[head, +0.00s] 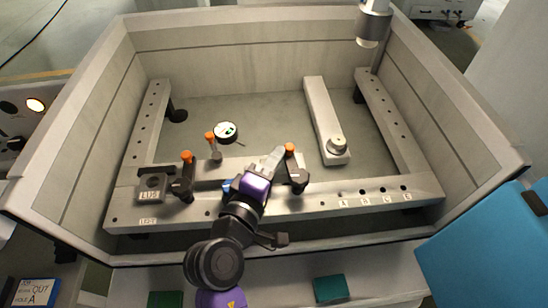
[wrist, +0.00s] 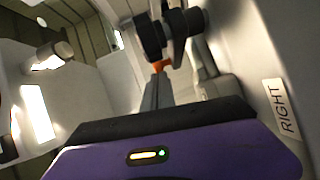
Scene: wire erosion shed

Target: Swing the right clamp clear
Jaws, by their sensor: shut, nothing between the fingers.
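The right clamp (head: 298,180) is a black upright with an orange tip on the front rail, just right of my gripper. In the wrist view, dark round parts (wrist: 152,40) and an orange piece (wrist: 160,65) show ahead of my gripper. A "RIGHT" label (wrist: 288,110) is on a pale surface at the right there. My gripper (head: 268,168), beyond its purple wrist, is shut and empty close to the clamp. Its fingertips are hard to make out, and I cannot tell whether they touch the clamp. The left clamp (head: 186,183) also has an orange tip.
The front rail (head: 330,202) crosses the pale tank. A round dial (head: 226,132) stands behind it. A loose-looking bar (head: 322,115) with a round knob lies at right centre. A cylindrical head (head: 373,24) hangs at the upper right. A blue panel (head: 485,250) stands at front right.

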